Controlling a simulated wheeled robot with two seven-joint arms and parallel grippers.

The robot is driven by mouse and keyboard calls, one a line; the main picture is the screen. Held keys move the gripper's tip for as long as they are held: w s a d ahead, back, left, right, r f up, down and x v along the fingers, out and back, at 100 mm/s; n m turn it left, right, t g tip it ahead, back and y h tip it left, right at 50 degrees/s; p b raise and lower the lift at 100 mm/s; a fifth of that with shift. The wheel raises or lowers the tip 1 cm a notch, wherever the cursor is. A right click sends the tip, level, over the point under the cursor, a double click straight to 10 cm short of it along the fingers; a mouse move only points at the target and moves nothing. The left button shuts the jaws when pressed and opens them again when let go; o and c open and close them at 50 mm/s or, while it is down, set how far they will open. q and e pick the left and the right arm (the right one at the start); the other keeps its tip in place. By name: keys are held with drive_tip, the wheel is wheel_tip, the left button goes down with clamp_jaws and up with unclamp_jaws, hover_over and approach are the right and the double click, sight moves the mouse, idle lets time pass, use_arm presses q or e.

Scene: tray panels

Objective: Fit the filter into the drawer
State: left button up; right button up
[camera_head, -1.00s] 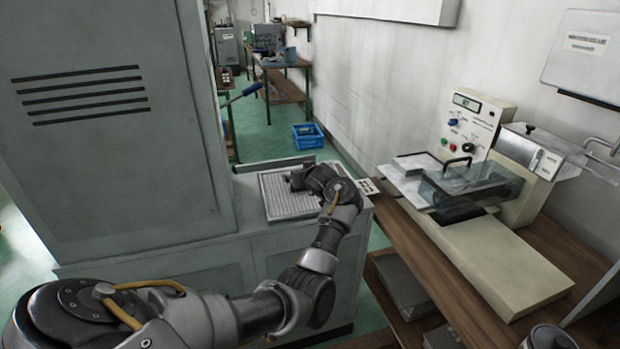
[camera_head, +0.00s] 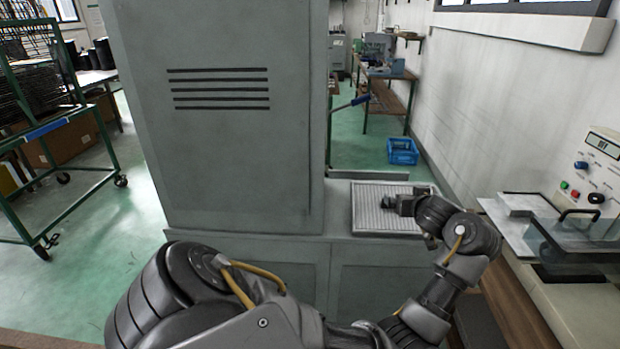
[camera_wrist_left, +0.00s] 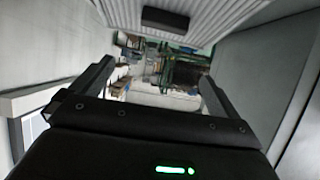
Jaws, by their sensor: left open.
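A pale grey ribbed rectangular panel, which I take to be the filter (camera_head: 366,220), lies flat in a frame on top of the low grey cabinet in the head view. In the left wrist view, the ribbed filter (camera_wrist_left: 225,14) crosses the top, with a dark block-like handle (camera_wrist_left: 170,19) on it. My left gripper (camera_head: 390,203) is over the panel, largely hidden by its own wrist. In the left wrist view, my left gripper (camera_wrist_left: 156,82) has its fingers wide apart with nothing between them. I cannot make out a separate drawer. My right gripper is not visible.
A tall grey cabinet (camera_head: 215,130) with vent slots stands left of the panel. A bench machine (camera_head: 570,225) stands close on the right. A blue crate (camera_head: 402,151) is on the floor behind. A green rack (camera_head: 60,150) stands far left.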

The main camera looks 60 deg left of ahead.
use_arm(q)
drive_tip(key=s+d+f+m+t+h, duration=0.1)
drive_tip(key=d+f+m+t+h, duration=0.3)
drive_tip(key=f, duration=0.7)
drive_tip(key=s+d+f+m+t, duration=0.15)
drive_tip(key=d+f+m, duration=0.35)
drive_tip(key=f, duration=0.7)
drive_tip(key=s+d+f+m+g+h, duration=0.15)
drive_tip(key=s+f, duration=0.35)
drive_tip(key=f, duration=0.6)
drive_tip(key=s+d+f+m+g+h, duration=0.1)
drive_tip(key=s+d+f+m+h, duration=0.3)
drive_tip(key=f, duration=0.6)
drive_tip(key=s+d+f+n+g, duration=0.1)
drive_tip(key=s+f+g, duration=0.2)
drive_tip(key=s+f, duration=0.65)
drive_tip(key=s+f+g, duration=0.2)
drive_tip(key=s+f, duration=0.5)
drive_tip(key=s, duration=0.5)
drive_tip(key=s+f+g, duration=0.2)
drive_tip(key=s+f, duration=0.1)
drive_tip(key=s, duration=0.8)
drive_tip(key=s+f+g, duration=0.2)
drive_tip(key=s+f, duration=0.1)
drive_tip(key=s, duration=0.8)
drive_tip(key=shift+s+d+f+h, duration=0.2)
drive_tip(key=shift+s+h, duration=0.15)
drive_tip(key=shift+h, duration=0.1)
